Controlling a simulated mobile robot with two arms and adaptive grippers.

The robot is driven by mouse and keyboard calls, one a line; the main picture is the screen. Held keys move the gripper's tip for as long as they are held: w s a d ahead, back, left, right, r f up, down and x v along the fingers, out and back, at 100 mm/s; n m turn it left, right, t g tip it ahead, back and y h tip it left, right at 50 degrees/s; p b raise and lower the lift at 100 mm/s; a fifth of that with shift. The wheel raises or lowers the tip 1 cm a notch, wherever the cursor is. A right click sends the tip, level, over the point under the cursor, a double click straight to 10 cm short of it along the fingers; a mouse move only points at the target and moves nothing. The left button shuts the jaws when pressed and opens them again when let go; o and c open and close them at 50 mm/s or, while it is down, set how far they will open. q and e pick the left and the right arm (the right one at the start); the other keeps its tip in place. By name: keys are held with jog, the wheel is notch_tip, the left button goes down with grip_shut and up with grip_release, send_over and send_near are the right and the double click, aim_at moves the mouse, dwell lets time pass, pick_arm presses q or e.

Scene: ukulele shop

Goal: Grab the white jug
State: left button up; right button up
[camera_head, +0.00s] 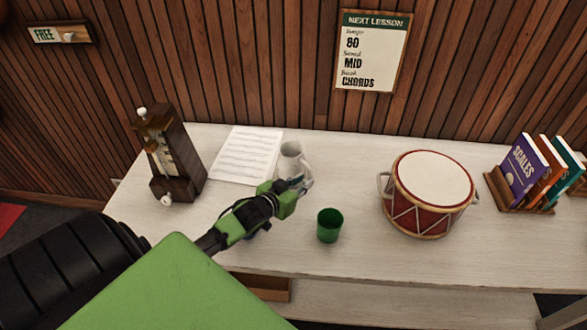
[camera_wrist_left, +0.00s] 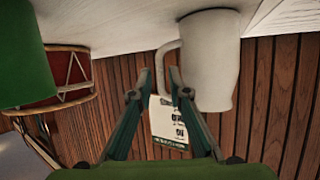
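The white jug (camera_head: 291,153) stands upright on the pale table, just beyond my left gripper and partly hidden by it. My left gripper (camera_head: 302,183) reaches in low over the table from the left. In the left wrist view, which is upside down, the jug (camera_wrist_left: 212,60) fills the upper middle right, with its handle toward the fingers. The left gripper (camera_wrist_left: 160,72) is open there, its two fingertips apart, with the handle's end showing at or just beyond the gap. I cannot tell whether they touch. My right gripper is not in view.
A green cup (camera_head: 330,225) stands close right of my left gripper. A red drum (camera_head: 432,192) and a book rack (camera_head: 519,207) are further right. A metronome (camera_head: 172,160) and sheet music (camera_head: 247,155) lie left. Bare table (camera_head: 350,165) lies between jug and drum.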

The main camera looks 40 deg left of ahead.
aim_at(309, 177)
pick_arm(q)
jog(key=shift+p+x, duration=0.4)
jog(key=shift+x, duration=1.9)
jog(key=shift+d+r, duration=0.1)
jog(key=shift+r, duration=0.1)
grip_shut()
jog(key=shift+w+r, duration=0.1)
